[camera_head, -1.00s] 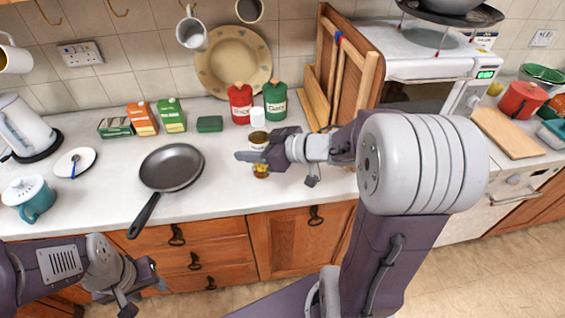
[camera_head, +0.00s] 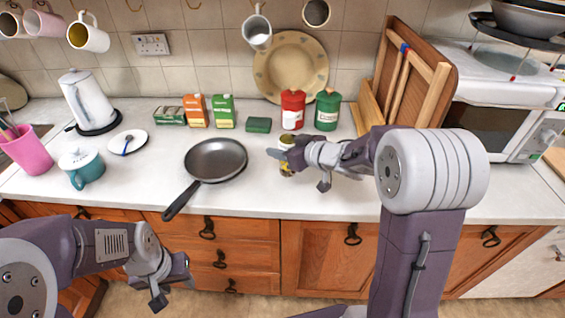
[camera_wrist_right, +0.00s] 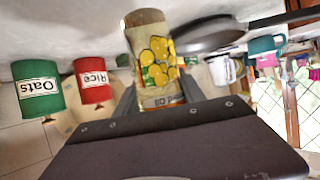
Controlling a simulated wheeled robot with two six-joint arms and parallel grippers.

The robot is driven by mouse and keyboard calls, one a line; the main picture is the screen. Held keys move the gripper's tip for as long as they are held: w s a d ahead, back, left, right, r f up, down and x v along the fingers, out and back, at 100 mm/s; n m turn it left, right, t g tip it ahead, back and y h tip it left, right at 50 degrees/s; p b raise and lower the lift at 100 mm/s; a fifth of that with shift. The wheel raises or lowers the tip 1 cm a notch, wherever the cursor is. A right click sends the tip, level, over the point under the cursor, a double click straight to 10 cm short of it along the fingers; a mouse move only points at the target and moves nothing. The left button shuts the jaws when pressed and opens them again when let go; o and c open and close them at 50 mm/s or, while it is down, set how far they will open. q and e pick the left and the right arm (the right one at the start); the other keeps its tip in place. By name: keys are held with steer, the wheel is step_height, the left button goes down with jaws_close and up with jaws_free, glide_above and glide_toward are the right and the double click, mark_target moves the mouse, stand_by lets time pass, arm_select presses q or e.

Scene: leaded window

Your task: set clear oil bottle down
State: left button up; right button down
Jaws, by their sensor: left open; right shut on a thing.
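My right gripper (camera_head: 284,154) is shut on the clear oil bottle (camera_head: 286,169), with parts of it showing above and below the fingers. In the right wrist view, which is upside down, the bottle (camera_wrist_right: 155,55) shows a label with yellow fruit and lettering ending in "Oil", partly hidden at the gripper. The bottle looks roughly upright over the worktop (camera_head: 330,190), right of the frying pan. I cannot tell whether its base touches the worktop. My left gripper (camera_head: 172,283) is open and empty, low in front of the drawers.
A black frying pan (camera_head: 216,159) lies left of the bottle. Behind stand a red Rice canister (camera_head: 292,108), a green canister (camera_head: 327,110) and a green block (camera_head: 258,125). Wooden boards (camera_head: 415,80) lean at the right. The worktop in front of the bottle is clear.

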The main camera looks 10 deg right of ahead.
step_height(320, 180, down, 4)
steer(key=shift+r+b, duration=0.15)
steer(key=shift+b, duration=1)
steer(key=shift+f, duration=0.2)
steer(key=shift+r, duration=0.1)
steer(key=c, duration=0.7)
jaws_free()
